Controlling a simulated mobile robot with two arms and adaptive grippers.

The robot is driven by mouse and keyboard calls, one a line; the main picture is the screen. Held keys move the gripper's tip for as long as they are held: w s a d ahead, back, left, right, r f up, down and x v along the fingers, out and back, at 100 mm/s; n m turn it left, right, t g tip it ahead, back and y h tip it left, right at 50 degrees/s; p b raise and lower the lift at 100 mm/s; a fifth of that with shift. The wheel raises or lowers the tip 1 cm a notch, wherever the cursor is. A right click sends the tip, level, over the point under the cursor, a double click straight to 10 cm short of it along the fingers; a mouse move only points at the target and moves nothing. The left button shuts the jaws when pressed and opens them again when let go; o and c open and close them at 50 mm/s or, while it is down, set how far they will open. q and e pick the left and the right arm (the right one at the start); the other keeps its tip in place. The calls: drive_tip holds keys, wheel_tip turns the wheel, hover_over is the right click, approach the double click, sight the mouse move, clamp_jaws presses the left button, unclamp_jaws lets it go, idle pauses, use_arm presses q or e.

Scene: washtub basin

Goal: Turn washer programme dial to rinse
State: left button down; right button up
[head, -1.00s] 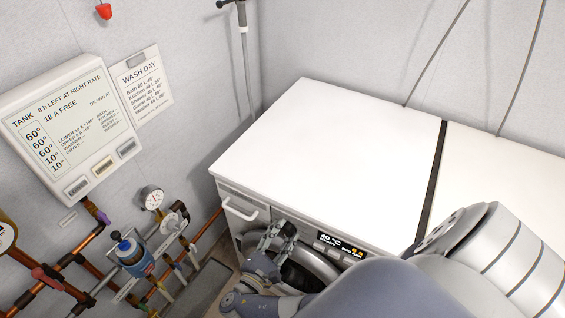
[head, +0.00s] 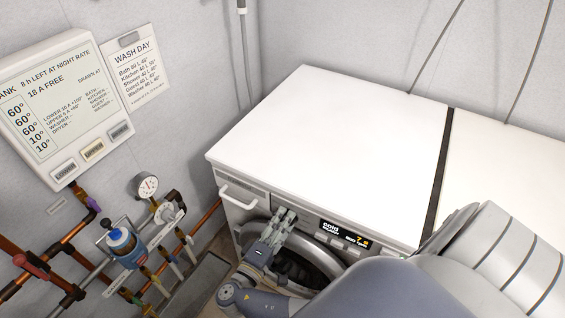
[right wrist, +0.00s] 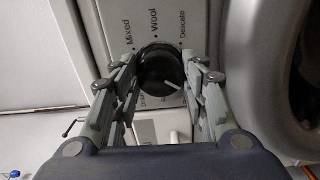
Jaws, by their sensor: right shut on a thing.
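The washer (head: 345,205) stands in front of me with its round door at the lower front. My right gripper (head: 285,214) is at the washer's front, left of the display, and covers the dial in the head view. In the right wrist view, the black programme dial (right wrist: 160,66) sits between the fingers of my right gripper (right wrist: 155,82), which are shut on it. A white pointer line on it points to the lower right. Labels "Mixed", "Wool" and "Delicate" show; others are partly hidden. My left gripper is not in view.
A drawer handle (head: 238,196) is at the washer's upper left. Pipes with a gauge (head: 146,187) and a blue bottle (head: 124,246) are on the left wall. A tank panel (head: 65,110) hangs above them. The white top (head: 330,125) is clear.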

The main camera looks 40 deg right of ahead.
drive_tip(key=shift+f+m+b, duration=0.1)
drive_tip(key=shift+m+b, duration=0.25)
drive_tip(key=shift+m, duration=0.35)
drive_tip(key=o, duration=1.1)
drive_tip(key=shift+c, duration=0.2)
drive_tip(key=shift+a, duration=0.15)
drive_tip(key=v, duration=1.2)
